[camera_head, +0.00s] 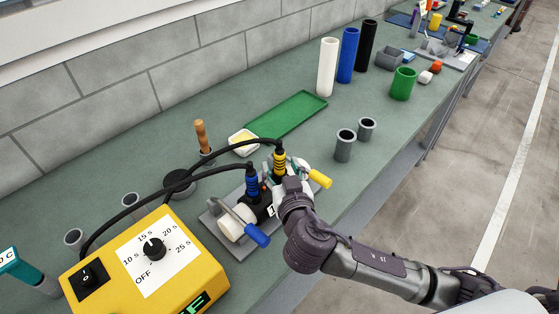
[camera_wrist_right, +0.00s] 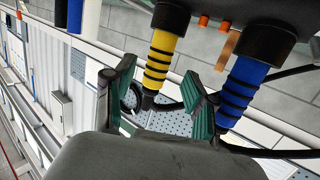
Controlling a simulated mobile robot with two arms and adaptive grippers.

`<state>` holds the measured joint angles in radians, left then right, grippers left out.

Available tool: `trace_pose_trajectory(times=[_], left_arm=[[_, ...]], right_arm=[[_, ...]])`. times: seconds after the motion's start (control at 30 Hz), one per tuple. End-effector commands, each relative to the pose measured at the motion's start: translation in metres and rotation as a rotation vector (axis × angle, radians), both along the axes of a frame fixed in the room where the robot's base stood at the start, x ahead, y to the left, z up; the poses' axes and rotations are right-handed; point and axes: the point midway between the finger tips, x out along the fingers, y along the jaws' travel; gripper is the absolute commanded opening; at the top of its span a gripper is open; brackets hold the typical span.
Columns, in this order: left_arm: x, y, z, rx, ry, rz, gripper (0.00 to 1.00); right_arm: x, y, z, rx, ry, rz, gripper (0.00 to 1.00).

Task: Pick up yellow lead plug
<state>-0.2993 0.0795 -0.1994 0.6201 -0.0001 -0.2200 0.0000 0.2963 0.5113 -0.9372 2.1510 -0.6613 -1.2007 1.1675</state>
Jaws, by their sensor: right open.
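The yellow lead plug (camera_head: 279,161) stands upright with a black cable from its top, in a black fixture on a grey plate (camera_head: 222,232). In the right wrist view the yellow lead plug (camera_wrist_right: 162,58) has dark rings and shows between the two fingers. My right gripper (camera_head: 287,178) is beside the plug in the head view. In the wrist view my right gripper (camera_wrist_right: 163,92) is open with green-padded fingers apart; whether either touches the plug I cannot tell. The blue lead plug (camera_head: 252,182) stands close by, and also shows in the wrist view (camera_wrist_right: 241,88). My left gripper is out of view.
A yellow timer box (camera_head: 195,275) stands at the front left, with black cables arching to the plugs. Blue (camera_head: 258,236) and yellow (camera_head: 320,178) handles stick out near my right gripper. A green tray (camera_head: 288,115) lies behind. Grey cups (camera_head: 344,148) stand to the right.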

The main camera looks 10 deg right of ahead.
Motion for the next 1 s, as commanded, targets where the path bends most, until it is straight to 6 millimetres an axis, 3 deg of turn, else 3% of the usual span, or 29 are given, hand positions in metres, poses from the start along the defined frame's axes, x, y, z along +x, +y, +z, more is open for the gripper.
trace_pose_trajectory(times=[0.03, 0.2, 0.5, 0.83, 1.0], left_arm=[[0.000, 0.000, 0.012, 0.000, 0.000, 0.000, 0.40], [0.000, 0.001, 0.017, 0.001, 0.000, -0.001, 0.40], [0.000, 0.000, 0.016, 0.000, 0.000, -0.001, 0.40], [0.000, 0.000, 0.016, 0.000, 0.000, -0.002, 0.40], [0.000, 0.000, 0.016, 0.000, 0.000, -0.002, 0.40]], right_arm=[[0.010, -0.003, 0.008, -0.006, -0.004, -0.002, 0.56], [0.030, -0.003, 0.000, -0.002, -0.001, -0.001, 0.56], [0.034, -0.003, -0.003, 0.001, 0.000, 0.000, 0.56], [0.034, -0.003, -0.003, 0.001, 0.000, 0.000, 0.01], [0.034, -0.003, -0.003, 0.001, -0.001, 0.000, 0.00]])
